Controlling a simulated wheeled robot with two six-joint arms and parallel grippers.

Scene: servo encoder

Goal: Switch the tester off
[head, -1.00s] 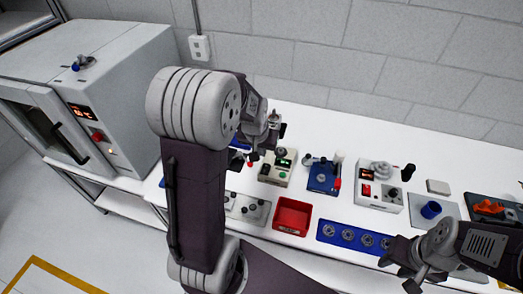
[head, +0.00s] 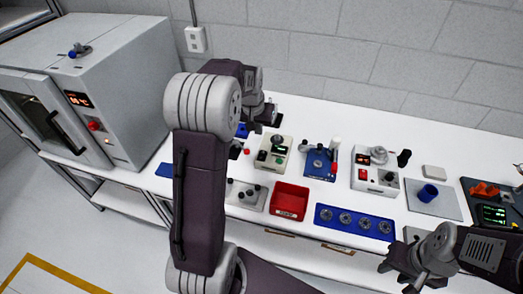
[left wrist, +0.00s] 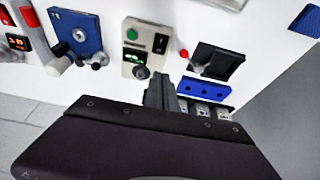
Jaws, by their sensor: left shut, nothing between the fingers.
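A beige box (head: 270,154) with a green button, a lit green display and a round knob stands near the back of the bench. It also shows in the left wrist view (left wrist: 137,38). A white box (head: 376,174) with a red display and a red switch stands further right. No label tells which is the tester. My left gripper (head: 270,117) is shut and empty, behind the beige box in the head view. In the left wrist view its fingers (left wrist: 160,92) are just beside the beige box's knob end. My right gripper (head: 396,279) looks open and empty at the front edge.
A blue fixture (head: 319,165) stands between the two boxes. A red bin (head: 289,201), a blue tray (head: 355,222) with several round parts and a grey plate (head: 246,196) lie in front. A large oven (head: 115,75) stands at left. The wall closes the back.

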